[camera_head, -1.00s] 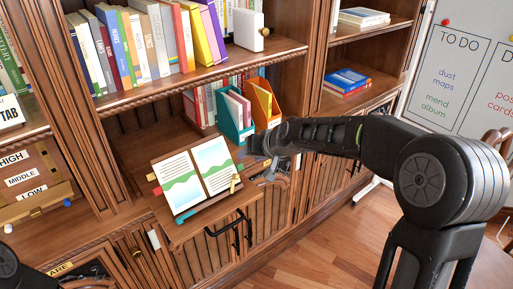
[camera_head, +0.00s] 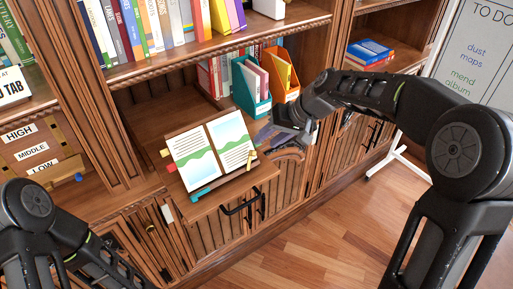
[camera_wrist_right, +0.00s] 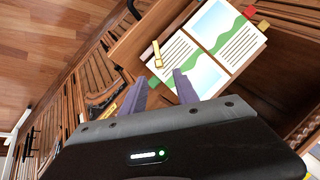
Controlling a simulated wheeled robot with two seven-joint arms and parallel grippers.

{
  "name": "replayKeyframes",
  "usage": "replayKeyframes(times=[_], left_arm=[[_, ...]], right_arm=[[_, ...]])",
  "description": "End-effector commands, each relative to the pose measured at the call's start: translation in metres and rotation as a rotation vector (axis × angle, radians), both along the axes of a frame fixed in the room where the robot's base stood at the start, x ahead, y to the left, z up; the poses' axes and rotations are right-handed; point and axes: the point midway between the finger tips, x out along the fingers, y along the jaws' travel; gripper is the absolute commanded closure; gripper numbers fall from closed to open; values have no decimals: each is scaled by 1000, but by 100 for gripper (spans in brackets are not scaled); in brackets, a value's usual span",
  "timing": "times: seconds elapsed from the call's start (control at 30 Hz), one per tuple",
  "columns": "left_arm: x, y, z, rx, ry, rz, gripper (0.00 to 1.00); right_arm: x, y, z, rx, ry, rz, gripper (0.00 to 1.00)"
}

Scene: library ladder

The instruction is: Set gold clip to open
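The gold clip (camera_head: 251,159) sits at the lower right edge of the open book (camera_head: 213,150), whose pages show text and green-blue pictures. In the right wrist view the clip (camera_wrist_right: 157,54) is a small gold strip over the page's edge. Whether it is open or closed is too small to tell. My right gripper (camera_head: 270,134) is just beyond and to the right of the clip in the head view. In the wrist view its two purple-grey fingers (camera_wrist_right: 160,84) are apart, empty, and short of the clip. My left arm shows at lower left; its gripper is out of view.
The book lies on a tilted stand on a pull-out wooden shelf (camera_head: 258,178). A teal file holder (camera_head: 250,90) and an orange one (camera_head: 284,80) stand behind. A black handle (camera_head: 243,207) hangs below the shelf edge. Coloured tabs stick out from the book's edges.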

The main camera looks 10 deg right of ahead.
Motion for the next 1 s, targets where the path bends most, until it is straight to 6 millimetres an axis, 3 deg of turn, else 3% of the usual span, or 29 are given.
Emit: replayKeyframes(times=[0.43,0.8,1.0], left_arm=[[-1,0,8,3,3,1,76],[-1,1,8,2,4,1,76],[-1,0,8,2,4,1,76]], right_arm=[[23,27,-51,-2,2,0,64],[26,29,-57,-1,-1,-1,64],[26,29,-57,-1,-1,-1,80]])
